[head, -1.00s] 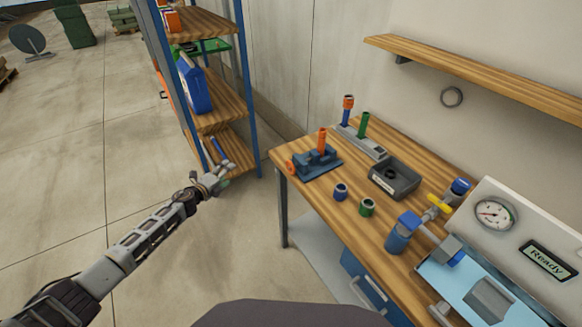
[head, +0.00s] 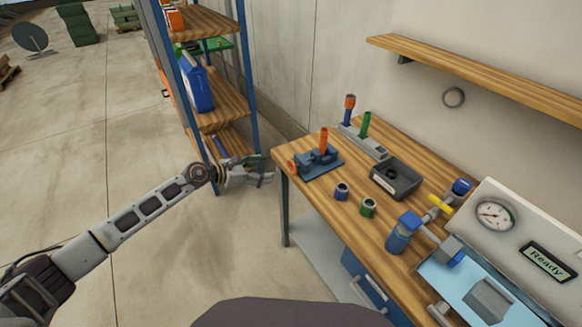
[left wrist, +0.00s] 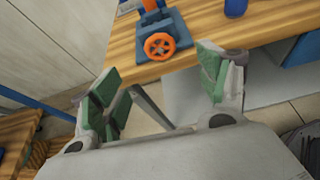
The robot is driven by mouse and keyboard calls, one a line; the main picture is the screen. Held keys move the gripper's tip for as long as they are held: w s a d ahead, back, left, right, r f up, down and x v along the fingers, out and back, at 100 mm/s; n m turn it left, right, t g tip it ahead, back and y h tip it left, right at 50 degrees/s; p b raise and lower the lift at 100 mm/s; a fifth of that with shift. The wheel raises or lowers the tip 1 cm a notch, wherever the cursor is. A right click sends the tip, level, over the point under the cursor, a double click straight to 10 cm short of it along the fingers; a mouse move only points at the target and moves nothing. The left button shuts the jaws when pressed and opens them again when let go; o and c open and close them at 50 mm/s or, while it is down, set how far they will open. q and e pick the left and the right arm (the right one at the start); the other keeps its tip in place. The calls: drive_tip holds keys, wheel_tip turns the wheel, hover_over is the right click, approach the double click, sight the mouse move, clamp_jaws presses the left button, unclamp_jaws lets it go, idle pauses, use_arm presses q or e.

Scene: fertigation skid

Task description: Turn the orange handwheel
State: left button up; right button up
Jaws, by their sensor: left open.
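The orange handwheel (head: 291,167) is on the left end of a blue vise-like device (head: 318,163) at the workbench's left edge. An orange tube (head: 323,140) stands upright in the device. In the left wrist view the handwheel (left wrist: 159,46) shows its spokes and faces the camera, beyond the fingertips. My left gripper (head: 264,170) is open and empty, just left of the handwheel and apart from it. Its green finger pads (left wrist: 157,82) stand wide apart in the left wrist view. My right gripper is out of view.
A blue-framed shelf (head: 222,97) stands behind my left gripper.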

use_arm(q)
drive_tip(key=shift+w+d, duration=0.15)
approach(290, 166)
drive_tip(key=shift+d, duration=1.05)
drive_tip(key=shift+w+a+f+p+x, duration=0.1)
drive_tip(key=shift+x, duration=1.35)
drive_tip(key=shift+w+a+f+p+x, duration=0.1)
drive_tip(key=shift+p+x, duration=0.05)
drive_tip(key=shift+x, duration=1.25)
drive_tip(key=shift+w+a+f+p+x, duration=0.1)
drive_tip(key=shift+x, duration=1.35)
drive_tip(key=shift+c, duration=0.4)
drive_tip(key=c, duration=1)
drive_tip(key=shift+o, duration=0.2)
drive_tip(key=shift+n+b, duration=0.5)
drive_tip(key=shift+b, duration=0.15)
drive_tip(key=shift+n+g+h+b, duration=0.4)
drive_tip(key=shift+n+g+b, duration=0.05)
drive_tip(key=shift+n+g, duration=0.05)
drive_tip(key=shift+a, duration=0.1)
drive_tip(key=o, duration=1)
